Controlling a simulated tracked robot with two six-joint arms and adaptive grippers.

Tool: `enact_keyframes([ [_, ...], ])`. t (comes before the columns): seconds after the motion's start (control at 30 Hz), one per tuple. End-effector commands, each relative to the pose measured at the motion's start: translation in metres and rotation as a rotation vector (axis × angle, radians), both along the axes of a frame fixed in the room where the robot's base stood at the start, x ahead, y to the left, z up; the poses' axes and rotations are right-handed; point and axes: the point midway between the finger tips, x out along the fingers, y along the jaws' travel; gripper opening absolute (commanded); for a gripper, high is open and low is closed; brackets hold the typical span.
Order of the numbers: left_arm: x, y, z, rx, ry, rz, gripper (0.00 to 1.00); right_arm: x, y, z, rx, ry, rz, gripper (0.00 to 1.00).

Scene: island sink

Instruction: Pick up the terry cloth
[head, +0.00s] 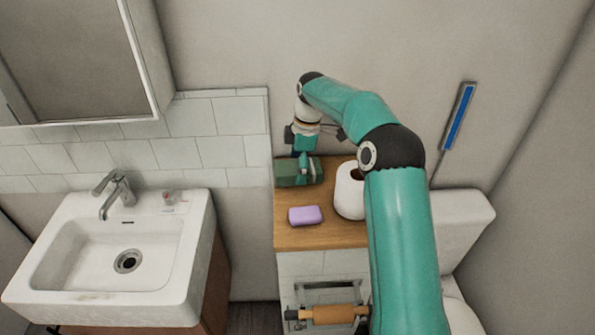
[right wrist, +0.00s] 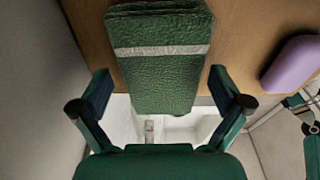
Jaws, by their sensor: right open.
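The terry cloth (head: 287,171) is a folded dark green cloth with a pale stripe. It lies at the back left of the wooden counter top in the head view. In the right wrist view the cloth (right wrist: 160,75) fills the top middle, its near end between my fingers. My right gripper (head: 305,170) is at the cloth in the head view. In the right wrist view the gripper (right wrist: 160,90) is open, one finger on each side of the cloth, with a gap to each. My left gripper is not in view.
A purple soap bar (head: 305,215) lies in front of the cloth on the wooden counter top (head: 290,238). A white paper roll (head: 349,190) stands to the right, beside my arm. A white sink (head: 120,245) is at the left. The wall is close behind.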

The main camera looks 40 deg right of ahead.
Motion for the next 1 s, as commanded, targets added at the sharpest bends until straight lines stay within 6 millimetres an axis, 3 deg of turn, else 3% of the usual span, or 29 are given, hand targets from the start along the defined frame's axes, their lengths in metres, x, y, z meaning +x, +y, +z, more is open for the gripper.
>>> enact_keyframes([
  [0.27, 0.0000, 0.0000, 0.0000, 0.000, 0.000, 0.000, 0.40, 0.0004, 0.0003, -0.0032, -0.001, -0.001, 0.000, 0.98],
  [0.6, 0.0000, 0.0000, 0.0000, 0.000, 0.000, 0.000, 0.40, 0.0005, 0.0005, -0.0030, -0.001, -0.001, 0.000, 0.43],
  [1.0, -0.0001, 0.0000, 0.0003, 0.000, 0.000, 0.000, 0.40, 0.0010, 0.0007, 0.0030, -0.001, -0.001, 0.001, 0.43],
])
